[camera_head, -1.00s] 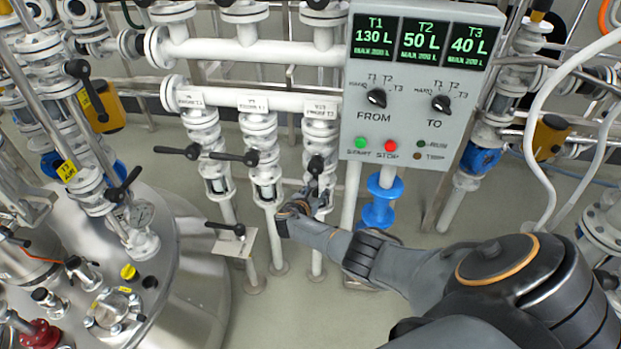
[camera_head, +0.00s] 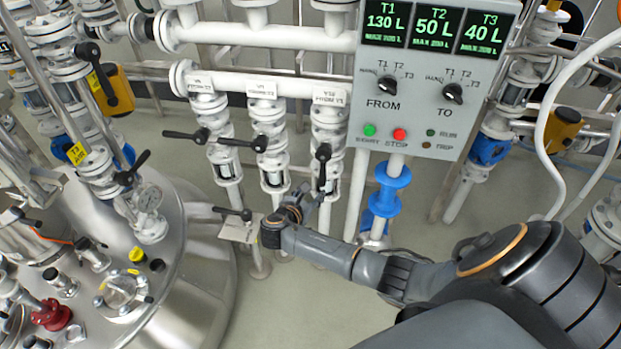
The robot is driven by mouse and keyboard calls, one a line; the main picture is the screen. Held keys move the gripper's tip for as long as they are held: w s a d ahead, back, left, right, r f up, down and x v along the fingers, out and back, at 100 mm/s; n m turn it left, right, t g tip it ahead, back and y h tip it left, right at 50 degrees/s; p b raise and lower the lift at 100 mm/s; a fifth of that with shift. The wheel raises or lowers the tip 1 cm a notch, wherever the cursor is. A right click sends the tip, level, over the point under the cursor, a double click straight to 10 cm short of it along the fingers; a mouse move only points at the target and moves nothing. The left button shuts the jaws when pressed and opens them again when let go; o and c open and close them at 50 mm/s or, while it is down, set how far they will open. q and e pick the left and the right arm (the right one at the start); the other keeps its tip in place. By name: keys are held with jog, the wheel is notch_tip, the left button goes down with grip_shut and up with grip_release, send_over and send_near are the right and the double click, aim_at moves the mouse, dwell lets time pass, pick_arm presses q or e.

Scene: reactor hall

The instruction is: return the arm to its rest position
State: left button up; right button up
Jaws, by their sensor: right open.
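My right arm (camera_head: 400,275) reaches in from the lower right. My right gripper (camera_head: 308,197) is open at its far end, small and partly hidden by its own wrist. It sits just below the black handle (camera_head: 322,166) of the third pipe valve, which hangs down. I cannot tell whether they touch. The handles of the first valve (camera_head: 186,135) and second valve (camera_head: 242,143) point sideways to the left. I see nothing held. My left gripper is not in view.
A grey control panel (camera_head: 430,125) with T1, T2 and T3 displays stands above the arm. A steel tank (camera_head: 190,270) with fittings fills the lower left. A small plate with a lever (camera_head: 240,228) is close left of my wrist. Bare floor (camera_head: 300,310) shows below.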

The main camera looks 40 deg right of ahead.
dwell(0.5)
jog(key=s+a+f+m+g+y, duration=0.2)
jog(key=s+a+f+m+y, duration=0.1)
jog(key=s+f, duration=0.8)
jog(key=s+a+f+m+g+y, duration=0.1)
jog(key=s+a+f+m+y, duration=0.4)
jog(key=f, duration=0.9)
jog(key=s+a+f+m+g+y, duration=0.1)
jog(key=s+a+f+m, duration=0.2)
jog(key=s, duration=0.7)
jog(key=s+a+f+m+y, duration=0.1)
jog(key=s+a+f+m, duration=0.2)
jog(key=s, duration=0.8)
jog(key=s+a+f+m+g+y, duration=0.1)
jog(key=s+a+f+m, duration=0.1)
jog(key=s+f+m, duration=0.5)
jog(key=s, duration=0.4)
jog(key=shift+a+m+g+y, duration=0.3)
jog(key=shift+a+y, duration=0.1)
jog(key=shift+w, duration=0.1)
